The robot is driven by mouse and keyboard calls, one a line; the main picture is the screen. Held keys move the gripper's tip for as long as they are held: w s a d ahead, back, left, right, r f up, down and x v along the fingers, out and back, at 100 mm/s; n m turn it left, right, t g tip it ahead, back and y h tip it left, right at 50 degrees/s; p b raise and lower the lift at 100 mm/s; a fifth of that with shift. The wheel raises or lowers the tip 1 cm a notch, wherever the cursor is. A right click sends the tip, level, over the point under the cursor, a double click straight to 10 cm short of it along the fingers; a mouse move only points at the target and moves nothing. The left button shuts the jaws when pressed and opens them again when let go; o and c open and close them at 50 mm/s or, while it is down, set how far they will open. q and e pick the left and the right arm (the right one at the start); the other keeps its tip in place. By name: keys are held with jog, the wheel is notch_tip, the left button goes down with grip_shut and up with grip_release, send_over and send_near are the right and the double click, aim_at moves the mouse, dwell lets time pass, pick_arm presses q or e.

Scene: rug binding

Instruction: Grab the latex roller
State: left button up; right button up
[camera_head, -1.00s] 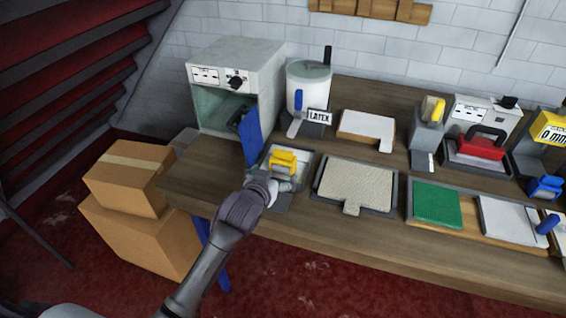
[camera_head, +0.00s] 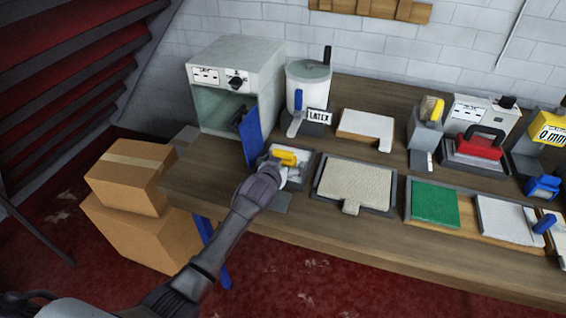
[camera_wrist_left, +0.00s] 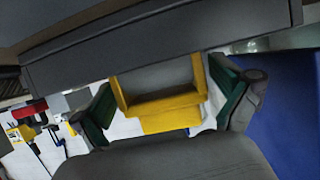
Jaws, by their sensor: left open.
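The roller with a yellow handle (camera_head: 285,157) sits in a small grey tray (camera_head: 315,156) near the front left of the bench. My left gripper (camera_head: 280,174) is over the tray's near side, right at the roller, and hides part of it. In the left wrist view the yellow handle (camera_wrist_left: 170,121) lies between two spread fingers with green pads. The fingers of the left gripper (camera_wrist_left: 166,108) are open, with a gap visible on each side of the handle. My right gripper does not show.
A grey oven (camera_head: 232,75) with its blue door (camera_head: 252,137) open stands just left of the tray. The latex pot (camera_head: 308,88) stands behind. A beige mat (camera_head: 357,183) lies to the right. Cardboard boxes (camera_head: 132,178) are on the floor at left.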

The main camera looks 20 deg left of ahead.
pick_arm(q)
jog(key=shift+c, duration=0.3)
jog(key=shift+c, duration=1.3)
jog(key=shift+r, duration=0.1)
jog(key=c, duration=1.1)
jog(key=shift+r, duration=0.15)
